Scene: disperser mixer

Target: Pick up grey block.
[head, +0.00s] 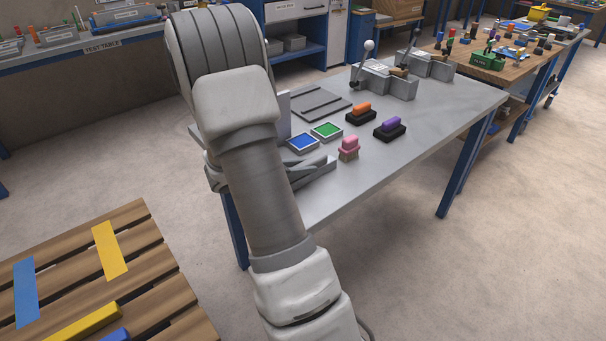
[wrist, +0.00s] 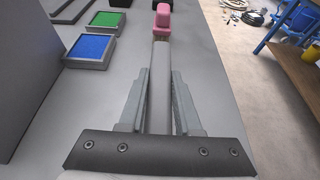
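A long grey block (wrist: 159,85) lies lengthwise between the two fingers of my gripper (wrist: 160,75) in the wrist view, and its far end reaches past the fingertips. The fingers stand apart, one along each side of the block. Whether they press on it or leave a thin gap is too fine to tell. In the head view my gripper (head: 318,168) is low over the near left part of the grey table (head: 410,150), partly hidden behind my arm. The grey block cannot be made out clearly there.
A pink block (head: 348,147) stands just beyond the grey block's far end. Blue (head: 303,142) and green (head: 327,130) square pads lie to its left.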

